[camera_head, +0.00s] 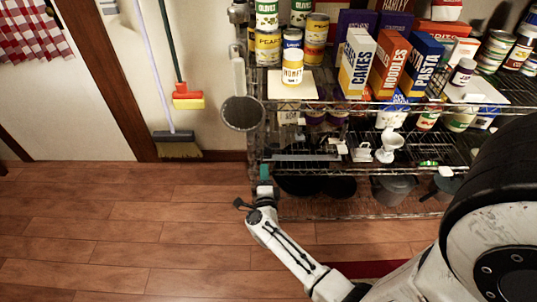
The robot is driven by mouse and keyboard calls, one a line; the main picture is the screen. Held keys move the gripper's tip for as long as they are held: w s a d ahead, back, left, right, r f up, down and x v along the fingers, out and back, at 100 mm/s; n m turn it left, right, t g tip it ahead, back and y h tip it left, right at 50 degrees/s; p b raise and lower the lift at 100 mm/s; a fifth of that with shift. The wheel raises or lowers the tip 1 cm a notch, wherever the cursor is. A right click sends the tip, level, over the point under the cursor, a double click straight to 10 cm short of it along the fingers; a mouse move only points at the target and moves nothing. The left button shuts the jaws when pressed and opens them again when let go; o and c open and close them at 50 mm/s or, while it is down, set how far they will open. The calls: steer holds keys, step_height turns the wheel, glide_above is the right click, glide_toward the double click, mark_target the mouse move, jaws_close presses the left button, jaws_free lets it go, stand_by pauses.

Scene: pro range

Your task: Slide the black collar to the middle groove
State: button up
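I cannot make out the black collar or the middle groove for sure. The wire shelf's left front post (250,62) is in view; its lower part is dark and small in the picture. My white arm reaches in from the lower right, and its end, my gripper (264,190), is at the foot of the shelf's left front corner. Its fingers are too small to tell whether they are open or shut. A small teal piece (264,172) shows just above it; I cannot tell whether they touch.
A broom (176,146) leans on the left wall. The wooden floor (110,215) at left is clear.

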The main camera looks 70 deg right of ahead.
mark_target(267, 158)
steer(key=shift+m+g, duration=0.4)
steer(key=shift+s+d+b+x, duration=0.2)
steer(key=shift+b+x, duration=0.6)
steer(key=shift+x, duration=1.25)
steer(key=shift+s+b+x, duration=0.3)
steer(key=shift+b+x, duration=0.5)
steer(key=shift+x, duration=1.2)
steer(key=shift+f, duration=0.15)
jaws_close()
